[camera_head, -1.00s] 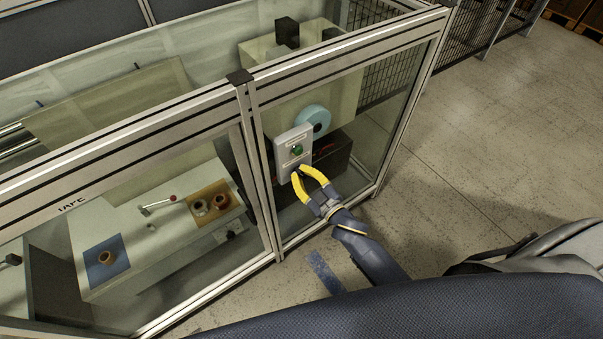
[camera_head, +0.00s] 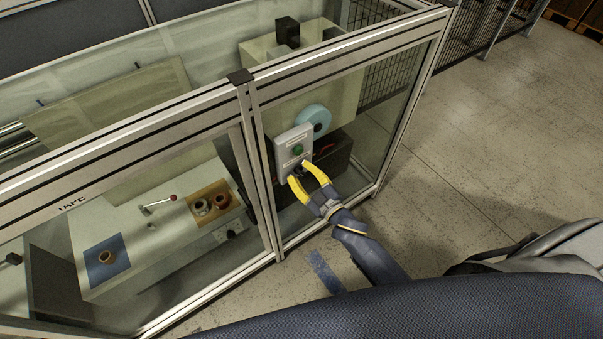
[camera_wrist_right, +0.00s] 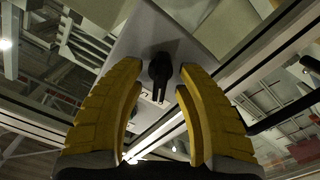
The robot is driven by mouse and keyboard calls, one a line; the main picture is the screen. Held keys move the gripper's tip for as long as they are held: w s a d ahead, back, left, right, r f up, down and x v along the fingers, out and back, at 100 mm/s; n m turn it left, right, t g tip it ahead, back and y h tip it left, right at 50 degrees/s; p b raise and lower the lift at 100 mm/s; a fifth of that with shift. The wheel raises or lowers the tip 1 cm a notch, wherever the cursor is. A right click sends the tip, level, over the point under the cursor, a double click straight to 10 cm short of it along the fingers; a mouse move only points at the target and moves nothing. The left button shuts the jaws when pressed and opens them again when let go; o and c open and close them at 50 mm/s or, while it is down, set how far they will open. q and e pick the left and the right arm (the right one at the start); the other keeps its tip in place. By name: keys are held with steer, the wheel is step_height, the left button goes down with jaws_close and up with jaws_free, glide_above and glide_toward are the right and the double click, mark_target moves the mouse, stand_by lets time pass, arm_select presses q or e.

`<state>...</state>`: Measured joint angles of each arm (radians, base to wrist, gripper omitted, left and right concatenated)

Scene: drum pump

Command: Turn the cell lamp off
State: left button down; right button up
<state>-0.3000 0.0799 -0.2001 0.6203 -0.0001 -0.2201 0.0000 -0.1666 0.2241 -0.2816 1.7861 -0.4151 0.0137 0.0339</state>
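In the right wrist view, a black rotary knob (camera_wrist_right: 159,68) with a pointed handle sits on the pale box face (camera_wrist_right: 190,45). My right gripper (camera_head: 300,172) is at the lower part of the box, its yellow fingers apart. In the wrist view the fingers stand on either side of the knob, with gaps showing between them and it. My left gripper is not in view. The cell lamp itself cannot be made out.
Aluminium posts (camera_head: 262,170) and clear panels of the cell stand close around the box. The floor to the right (camera_head: 480,150) is clear.

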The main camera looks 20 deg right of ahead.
steer(key=shift+s, duration=0.1)
steer(key=v, duration=1.1)
steer(key=shift+s, duration=0.4)
steer(key=shift+d, duration=0.15)
steer(key=s+d+f+m+g+h, duration=0.1)
steer(key=s+d+f+g+h, duration=0.2)
steer(key=f, duration=0.9)
steer(key=s+d+f+m+g, duration=0.1)
steer(key=s+d+f+g, duration=0.1)
steer(key=s+f, duration=0.65)
steer(key=s+d+f+m+g+h, duration=0.1)
steer(key=d+f+m+g+h, duration=0.15)
steer(key=f, duration=1.15)
steer(key=s+f+g, duration=0.4)
steer(key=s+f, duration=0.5)
steer(key=s, duration=0.4)
steer(key=s+f+m+g, duration=0.1)
steer(key=s+f+g, duration=0.3)
steer(key=s+f, duration=0.5)
steer(key=s+a, duration=0.1)
steer(key=s, duration=0.3)
steer(key=shift+s, duration=0.35)
